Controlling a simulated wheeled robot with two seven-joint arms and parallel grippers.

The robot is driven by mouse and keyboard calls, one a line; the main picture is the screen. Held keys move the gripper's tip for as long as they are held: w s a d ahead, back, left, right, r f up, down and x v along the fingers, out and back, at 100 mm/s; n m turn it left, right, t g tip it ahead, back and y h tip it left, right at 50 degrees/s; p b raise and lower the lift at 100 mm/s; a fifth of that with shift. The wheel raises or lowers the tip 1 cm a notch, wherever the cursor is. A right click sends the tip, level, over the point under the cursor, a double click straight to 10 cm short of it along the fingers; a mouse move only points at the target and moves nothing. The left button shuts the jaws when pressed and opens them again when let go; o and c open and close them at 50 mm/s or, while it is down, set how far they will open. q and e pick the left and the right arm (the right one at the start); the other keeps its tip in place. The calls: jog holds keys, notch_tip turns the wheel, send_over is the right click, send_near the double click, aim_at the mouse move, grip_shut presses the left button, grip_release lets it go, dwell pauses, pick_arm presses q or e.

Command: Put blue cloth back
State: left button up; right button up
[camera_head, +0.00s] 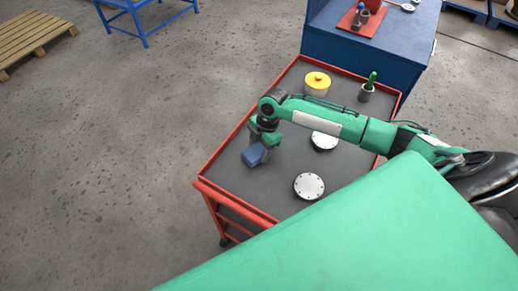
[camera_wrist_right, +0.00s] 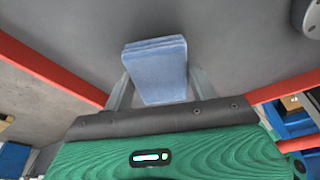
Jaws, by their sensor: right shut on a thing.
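The folded blue cloth (camera_head: 254,155) is over the left part of the red-rimmed cart top (camera_head: 232,172). My right gripper (camera_head: 262,146) is shut on it from above, and the arm reaches in from the right. In the right wrist view the cloth (camera_wrist_right: 157,70) stands out between the two grey fingers of my right gripper (camera_wrist_right: 160,92). I cannot tell whether the cloth touches the cart top. My left gripper is not in view.
On the cart are a yellow-lidded container (camera_head: 317,84), a cup with a green-handled tool (camera_head: 367,88) and two round metal flanges, one nearer (camera_head: 309,186) and one partly under my arm (camera_head: 324,142). A blue workbench (camera_head: 360,62) stands behind. The cart's left front is clear.

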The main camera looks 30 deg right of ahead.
jog(key=shift+f, duration=0.6)
jog(key=shift+f, duration=0.1)
jog(key=o, duration=0.9)
jog(key=shift+o, duration=0.2)
jog(key=b+v, duration=0.2)
jog(key=v, duration=1)
jog(key=shift+a, duration=0.1)
